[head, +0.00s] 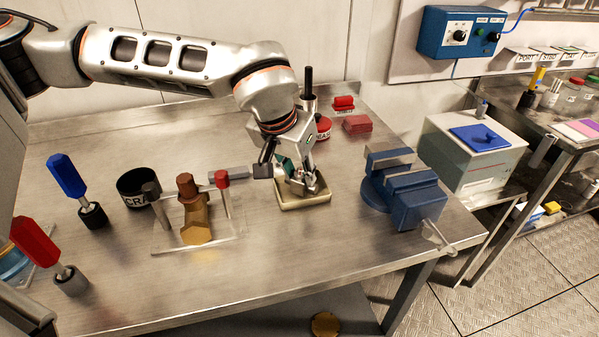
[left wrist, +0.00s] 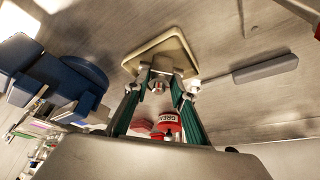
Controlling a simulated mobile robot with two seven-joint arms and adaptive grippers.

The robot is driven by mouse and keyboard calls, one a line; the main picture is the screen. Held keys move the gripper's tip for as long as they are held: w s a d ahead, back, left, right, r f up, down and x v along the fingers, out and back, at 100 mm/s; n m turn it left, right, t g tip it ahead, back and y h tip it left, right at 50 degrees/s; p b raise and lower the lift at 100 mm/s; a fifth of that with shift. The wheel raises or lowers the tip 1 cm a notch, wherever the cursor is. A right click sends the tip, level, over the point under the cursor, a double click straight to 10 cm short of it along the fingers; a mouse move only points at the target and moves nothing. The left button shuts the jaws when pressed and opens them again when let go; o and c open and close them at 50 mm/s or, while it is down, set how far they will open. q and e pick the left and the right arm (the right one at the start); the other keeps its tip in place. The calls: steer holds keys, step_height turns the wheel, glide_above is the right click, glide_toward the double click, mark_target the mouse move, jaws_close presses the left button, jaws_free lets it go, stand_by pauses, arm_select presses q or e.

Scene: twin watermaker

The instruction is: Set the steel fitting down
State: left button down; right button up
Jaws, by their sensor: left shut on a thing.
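My left gripper (head: 308,186) comes down over a shallow cream tray (head: 291,207) on the steel bench. In the left wrist view the gripper (left wrist: 162,82) is shut on the small grey steel fitting (left wrist: 162,63), which shows between the fingertips against the tray (left wrist: 133,65). The fitting is low over or inside the tray; I cannot tell whether it touches the floor of it. In the head view the fingers largely hide the fitting. My right gripper is not in view.
A blue vise (head: 418,207) stands right of the tray. Red blocks (head: 357,124) and a red grease tin (head: 323,128) sit behind. The front bench is clear.

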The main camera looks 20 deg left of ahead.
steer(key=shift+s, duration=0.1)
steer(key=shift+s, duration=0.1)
arm_select(q)
steer(key=c, duration=1.7)
jaws_free()
steer(key=shift+f, duration=0.1)
steer(key=shift+r, duration=0.45)
steer(key=p+v, duration=0.1)
steer(key=v, duration=1)
steer(key=shift+s+r+p, duration=0.15)
steer(key=shift+p, duration=0.2)
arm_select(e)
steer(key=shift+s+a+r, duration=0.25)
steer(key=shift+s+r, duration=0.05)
